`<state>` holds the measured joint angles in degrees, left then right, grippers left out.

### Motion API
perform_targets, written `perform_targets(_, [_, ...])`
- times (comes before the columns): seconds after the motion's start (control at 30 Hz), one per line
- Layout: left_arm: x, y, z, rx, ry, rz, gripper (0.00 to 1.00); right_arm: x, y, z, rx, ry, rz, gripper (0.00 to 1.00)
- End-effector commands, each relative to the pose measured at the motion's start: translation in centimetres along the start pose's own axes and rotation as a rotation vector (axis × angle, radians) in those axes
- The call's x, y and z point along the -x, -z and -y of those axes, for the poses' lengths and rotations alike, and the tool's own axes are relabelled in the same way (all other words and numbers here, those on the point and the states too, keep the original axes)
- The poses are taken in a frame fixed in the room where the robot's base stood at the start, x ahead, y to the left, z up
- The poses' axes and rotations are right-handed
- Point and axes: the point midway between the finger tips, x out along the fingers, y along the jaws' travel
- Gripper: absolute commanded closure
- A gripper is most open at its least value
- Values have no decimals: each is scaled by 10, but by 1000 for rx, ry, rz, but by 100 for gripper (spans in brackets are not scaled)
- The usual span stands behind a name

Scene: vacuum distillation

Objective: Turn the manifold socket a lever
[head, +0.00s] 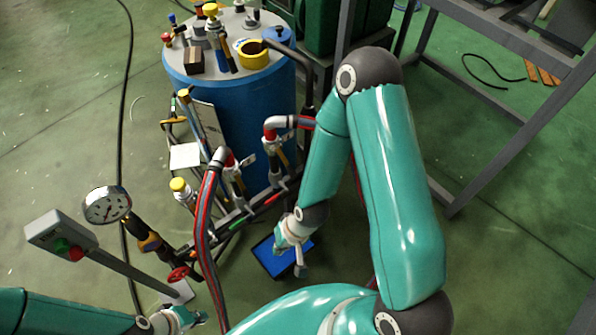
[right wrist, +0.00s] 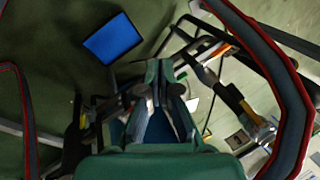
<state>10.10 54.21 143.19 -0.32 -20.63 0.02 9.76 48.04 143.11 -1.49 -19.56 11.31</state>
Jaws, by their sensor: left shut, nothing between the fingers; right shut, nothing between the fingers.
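The manifold (head: 252,208) is a dark pipe rack low in front of the blue barrel. It carries a green lever (head: 238,225) and an orange-red lever (head: 270,199); I cannot tell which belongs to socket a. In the right wrist view an orange lever (right wrist: 218,50) shows on a dark pipe, right of the fingers. My right gripper (head: 299,268) is shut and empty, right of the manifold and above a blue panel; its fingers (right wrist: 160,92) show in the right wrist view, apart from the lever. My left gripper (head: 197,318) is shut and empty at the bottom left.
The blue barrel (head: 235,120) stands behind the manifold with fittings on top. Red-striped hoses (head: 205,225) arch over the manifold. A gauge (head: 106,205) and a button box (head: 62,237) stand left. The blue panel (right wrist: 112,39) lies low. A grey frame (head: 490,170) stands right.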

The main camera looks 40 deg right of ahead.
Motion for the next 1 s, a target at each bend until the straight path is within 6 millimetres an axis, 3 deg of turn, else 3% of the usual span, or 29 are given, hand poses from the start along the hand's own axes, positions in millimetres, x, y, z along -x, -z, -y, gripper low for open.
perform_targets(0.1, [-28,0,10,1,0,1,100,15,49,-15,-206,31,-127,100])
perform_targets(0.3, [-64,0,23,1,0,1,100,73,114,-48,-607,120,-338,100])
perform_targets(0.5, [-85,0,31,0,0,0,100,126,141,-75,-892,212,-484,100])
perform_targets(0.6, [-89,0,32,0,0,0,100,140,145,-82,-960,239,-519,100])
perform_targets(0.77, [-90,0,33,0,0,0,100,141,151,-84,-993,250,-530,100])
perform_targets(1.0, [-92,1,33,0,0,0,100,110,169,-85,-991,247,-527,100])
